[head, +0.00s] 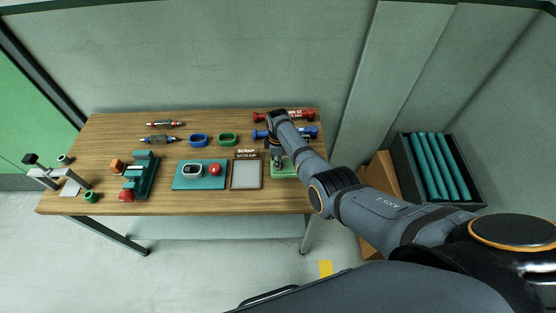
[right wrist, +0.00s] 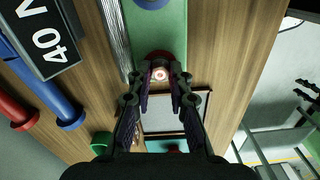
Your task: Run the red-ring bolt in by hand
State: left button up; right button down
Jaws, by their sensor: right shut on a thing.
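The red-ring bolt (right wrist: 159,60) shows in the right wrist view as a red round with a pale centre, over the green fixture (right wrist: 172,25). My right gripper (right wrist: 160,82) has a finger on each side of it and is shut on it. How deep the bolt sits cannot be told. In the head view the green fixture (head: 284,173) lies at the table's right front, and my right gripper (head: 277,158) points down over it. The bolt is hidden there by my arm. My left gripper is not in view.
A scrap tray (head: 234,176) lies just left of the fixture. Red (head: 268,117) and blue (head: 262,133) tools lie behind. A crate of teal rolls (head: 402,160) stands right of the table (head: 110,205).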

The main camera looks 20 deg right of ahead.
jog(key=m, duration=0.4)
jog(key=shift+m, duration=0.3)
jog(key=m+p, duration=0.1)
jog(key=m, duration=0.9)
jog(key=shift+w, duration=0.1)
jog(key=m, duration=0.4)
jog(key=shift+d+m, duration=0.1)
jog(key=shift+m, duration=0.2)
jog(key=m, duration=1.3)
jog(key=shift+m, duration=0.3)
jog(key=m, duration=0.4)
jog(key=shift+m, duration=0.3)
